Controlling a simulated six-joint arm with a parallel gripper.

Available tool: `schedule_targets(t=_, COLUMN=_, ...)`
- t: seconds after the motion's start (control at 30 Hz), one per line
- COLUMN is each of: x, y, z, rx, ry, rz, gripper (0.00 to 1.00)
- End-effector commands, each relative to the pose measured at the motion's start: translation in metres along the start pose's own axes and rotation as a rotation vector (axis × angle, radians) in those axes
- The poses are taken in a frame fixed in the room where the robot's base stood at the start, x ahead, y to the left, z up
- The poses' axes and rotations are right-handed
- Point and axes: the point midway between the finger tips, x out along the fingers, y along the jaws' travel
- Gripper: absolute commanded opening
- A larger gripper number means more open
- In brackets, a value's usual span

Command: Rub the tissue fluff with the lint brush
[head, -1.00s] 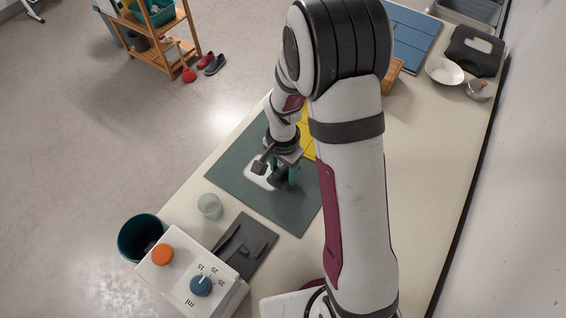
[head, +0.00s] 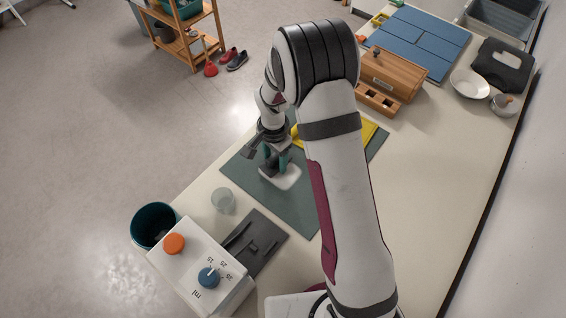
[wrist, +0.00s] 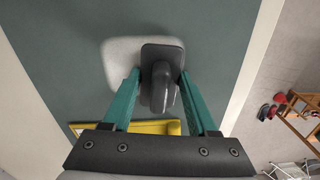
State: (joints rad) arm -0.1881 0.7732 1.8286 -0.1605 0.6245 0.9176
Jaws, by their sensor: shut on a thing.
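A dark lint brush (wrist: 162,50) is between the teal fingers of my gripper (wrist: 162,88), which is shut on its handle. A white rounded patch, perhaps a cloth or pad (wrist: 120,62), lies flat on the dark green mat (wrist: 60,40). In the wrist view the brush head overlaps the patch's right part; whether it touches cannot be told. In the head view my gripper (head: 276,160) is over the far left edge of the patch (head: 287,180). No separate tissue fluff can be made out.
A yellow tray-like thing (head: 370,132) lies at the mat's far side, partly behind my arm. A clear glass (head: 223,200), a dark tray (head: 262,240), a dial box (head: 200,262) and a teal bin (head: 154,225) are nearer. A wooden box (head: 395,70) stands at the back.

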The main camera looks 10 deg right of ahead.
Motion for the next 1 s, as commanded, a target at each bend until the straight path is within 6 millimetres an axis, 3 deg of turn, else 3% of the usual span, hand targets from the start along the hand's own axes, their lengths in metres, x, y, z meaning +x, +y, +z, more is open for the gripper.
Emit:
schedule_targets(t=0.37, x=0.000, y=-0.034, z=0.004, rx=-0.002, ry=0.000, rz=0.000, gripper=0.07)
schedule_targets(t=1.0, x=0.000, y=0.027, z=-0.003, rx=0.002, ry=-0.001, rz=0.001, gripper=0.07)
